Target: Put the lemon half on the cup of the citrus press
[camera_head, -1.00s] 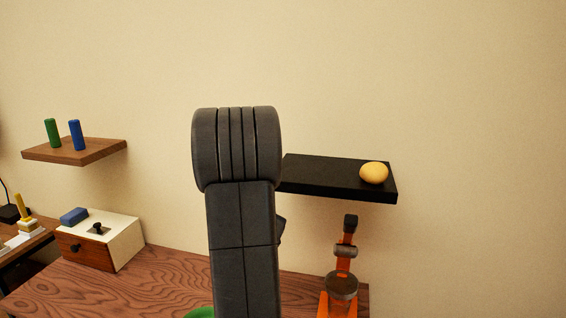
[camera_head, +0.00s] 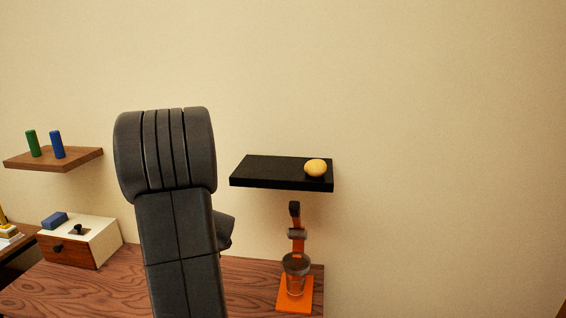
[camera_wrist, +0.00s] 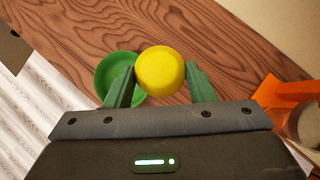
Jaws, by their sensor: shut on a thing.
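My gripper (camera_wrist: 161,84) shows in the wrist view with its two green fingers shut on the yellow lemon half (camera_wrist: 160,72), which is held above the table. In the head view my arm hides the gripper and the lemon half. The orange citrus press (camera_head: 297,262) stands on the table at the right in the head view, with a dark round top over a clear glass. Part of the press (camera_wrist: 292,92) shows at the right edge of the wrist view, apart from the gripper.
A green bowl (camera_wrist: 104,76) sits on the wooden table (camera_head: 80,290) partly behind the lemon half. A black shelf (camera_head: 262,170) with a yellow fruit (camera_head: 315,168) hangs above the press. A white box with a drawer (camera_head: 85,240) and a wooden shelf (camera_head: 70,161) are at left.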

